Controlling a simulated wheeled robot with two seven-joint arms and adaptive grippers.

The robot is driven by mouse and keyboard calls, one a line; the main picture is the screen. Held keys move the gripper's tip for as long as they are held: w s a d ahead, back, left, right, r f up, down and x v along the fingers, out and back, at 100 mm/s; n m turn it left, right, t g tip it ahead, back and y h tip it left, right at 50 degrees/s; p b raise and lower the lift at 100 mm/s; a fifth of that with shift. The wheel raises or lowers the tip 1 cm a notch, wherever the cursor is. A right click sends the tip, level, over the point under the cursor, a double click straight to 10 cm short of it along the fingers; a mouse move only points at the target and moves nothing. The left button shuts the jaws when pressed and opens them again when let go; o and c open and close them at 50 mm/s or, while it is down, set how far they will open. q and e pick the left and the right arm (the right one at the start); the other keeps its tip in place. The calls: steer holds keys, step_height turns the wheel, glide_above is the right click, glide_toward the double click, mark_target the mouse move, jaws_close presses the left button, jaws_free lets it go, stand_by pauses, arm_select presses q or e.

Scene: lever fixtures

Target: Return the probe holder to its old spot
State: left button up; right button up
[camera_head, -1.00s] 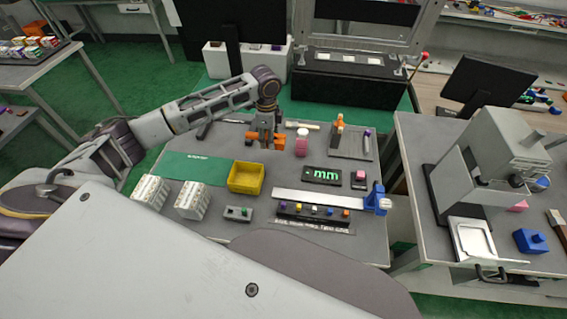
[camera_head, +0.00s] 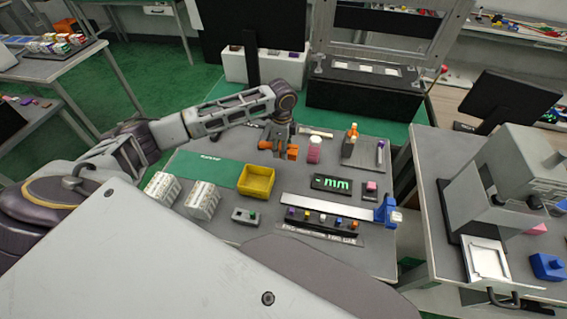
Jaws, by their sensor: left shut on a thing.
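My left gripper (camera_head: 278,153) reaches over the back middle of the grey worktable, behind the yellow bin and just left of the pink, white-topped cylinder (camera_head: 314,150). Orange parts show at its fingertips. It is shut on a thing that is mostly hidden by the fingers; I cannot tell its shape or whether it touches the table. I cannot make out for certain which thing is the probe holder. An upright orange and yellow piece (camera_head: 352,134) stands on a grey plate (camera_head: 363,155) at the back right, with a thin purple-tipped rod (camera_head: 380,152) beside it. My right gripper is not in view.
The yellow bin (camera_head: 256,181) stands on the table near a green mat (camera_head: 212,170). White boxes (camera_head: 203,198), a green-lettered block (camera_head: 331,184), a long ruler-like bar (camera_head: 325,208) with a blue end and a row of coloured knobs (camera_head: 320,220) occupy the front.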

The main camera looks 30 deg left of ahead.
arm_select(q)
step_height(320, 180, down, 4)
steer(key=shift+r, duration=0.25)
steer(key=shift+f, duration=0.3)
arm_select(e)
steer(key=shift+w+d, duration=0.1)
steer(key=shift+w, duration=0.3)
arm_select(q)
steer(key=shift+f, duration=0.1)
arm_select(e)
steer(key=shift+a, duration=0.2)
